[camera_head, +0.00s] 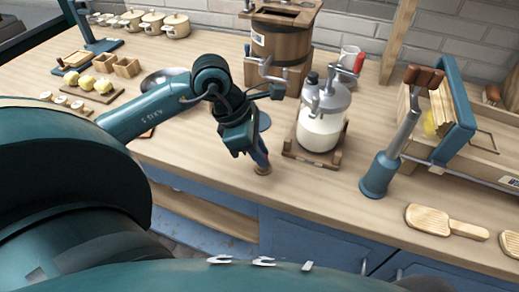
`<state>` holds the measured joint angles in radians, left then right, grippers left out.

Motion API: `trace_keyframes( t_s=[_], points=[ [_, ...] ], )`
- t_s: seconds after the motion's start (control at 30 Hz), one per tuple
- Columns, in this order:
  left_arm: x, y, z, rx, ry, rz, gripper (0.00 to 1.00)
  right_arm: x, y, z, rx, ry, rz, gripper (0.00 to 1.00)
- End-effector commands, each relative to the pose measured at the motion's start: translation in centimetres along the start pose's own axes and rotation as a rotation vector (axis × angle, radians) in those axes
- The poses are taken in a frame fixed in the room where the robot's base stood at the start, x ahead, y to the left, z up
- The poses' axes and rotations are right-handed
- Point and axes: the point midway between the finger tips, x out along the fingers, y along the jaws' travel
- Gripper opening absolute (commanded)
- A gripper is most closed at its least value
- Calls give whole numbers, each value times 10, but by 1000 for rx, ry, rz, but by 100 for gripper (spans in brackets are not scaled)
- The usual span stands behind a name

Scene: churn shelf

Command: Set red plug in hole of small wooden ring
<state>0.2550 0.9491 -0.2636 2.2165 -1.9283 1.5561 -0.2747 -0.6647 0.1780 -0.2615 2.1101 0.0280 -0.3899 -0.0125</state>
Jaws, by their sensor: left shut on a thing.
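My left gripper (258,158) points down near the front edge of the wooden counter, left of the glass jar churn. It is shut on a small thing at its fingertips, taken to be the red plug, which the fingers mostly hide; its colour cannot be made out. The small wooden ring (263,171) is a little brown round piece on the counter right below the fingertips. Its hole is hidden, and I cannot tell whether the held thing touches it. My right gripper is not in view.
The glass jar churn (321,131) stands on a wooden base to the right, close to the gripper. A wooden barrel churn (281,45) is behind. A blue-based plunger (380,175) and a wooden paddle (428,219) are farther right. Lemons (86,81) lie at left.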

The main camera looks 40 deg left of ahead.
Motion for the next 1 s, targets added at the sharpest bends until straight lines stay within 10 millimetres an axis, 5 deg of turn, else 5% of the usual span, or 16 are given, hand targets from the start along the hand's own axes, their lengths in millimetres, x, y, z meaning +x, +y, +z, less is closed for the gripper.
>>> trace_keyframes(
  t_s=[0.87, 0.9, 1.0],
  points=[
    [0, 0, 0, 0, 0, 0, 0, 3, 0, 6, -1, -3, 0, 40],
    [0, 0, 0, 0, 0, 0, 18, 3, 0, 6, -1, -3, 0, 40],
    [0, 0, 0, 0, 0, 0, 26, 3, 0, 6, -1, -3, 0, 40]
  ],
)
